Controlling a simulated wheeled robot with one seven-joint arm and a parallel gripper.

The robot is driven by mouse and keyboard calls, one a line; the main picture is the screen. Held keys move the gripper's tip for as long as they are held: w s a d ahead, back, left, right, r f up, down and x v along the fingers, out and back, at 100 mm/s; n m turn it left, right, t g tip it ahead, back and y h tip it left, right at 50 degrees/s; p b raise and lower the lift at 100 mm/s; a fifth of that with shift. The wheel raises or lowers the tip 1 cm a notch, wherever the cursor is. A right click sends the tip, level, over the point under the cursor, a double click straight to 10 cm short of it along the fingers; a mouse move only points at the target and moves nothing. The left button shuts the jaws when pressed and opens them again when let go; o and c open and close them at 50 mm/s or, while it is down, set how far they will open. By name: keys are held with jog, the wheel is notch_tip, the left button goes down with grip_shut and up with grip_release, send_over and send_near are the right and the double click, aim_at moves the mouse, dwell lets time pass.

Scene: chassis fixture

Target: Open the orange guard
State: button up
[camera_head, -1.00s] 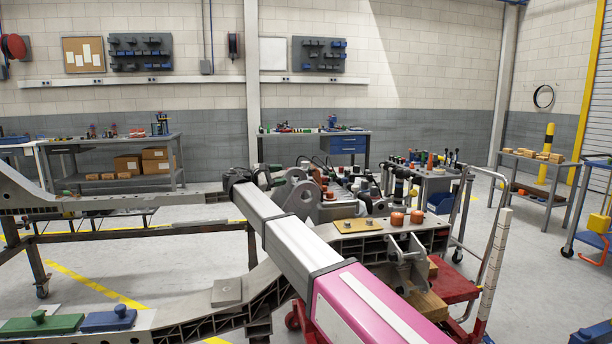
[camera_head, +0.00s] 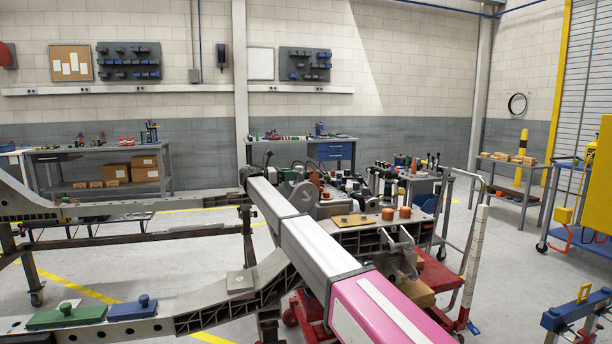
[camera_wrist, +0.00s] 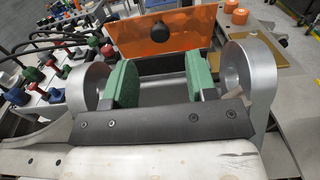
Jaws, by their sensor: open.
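The orange guard (camera_wrist: 130,52) is a see-through panel across the top of the wrist view. It has a round black knob (camera_wrist: 181,37) on its face. My gripper (camera_wrist: 162,82) shows two green-padded fingers, spread apart with nothing between them. The knob appears beyond the fingers, within the span between them; I see no contact. Two large silver lugs (camera_wrist: 246,76) with round holes stand outside the fingers, left and right. In the head view my arm reaches over the fixture; its fingers and the guard are not clear there.
In the wrist view, red, blue and green parts with black hoses (camera_wrist: 45,75) crowd the left. In the head view, a grey bracket (camera_head: 303,198) stands close to my arm, and a red cart (camera_head: 437,278) is at right.

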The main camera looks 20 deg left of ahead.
aim_at(307, 173)
jog(key=x, duration=0.7)
jog(key=shift+w+d, duration=0.1)
grip_shut()
jog(key=shift+d, duration=0.1)
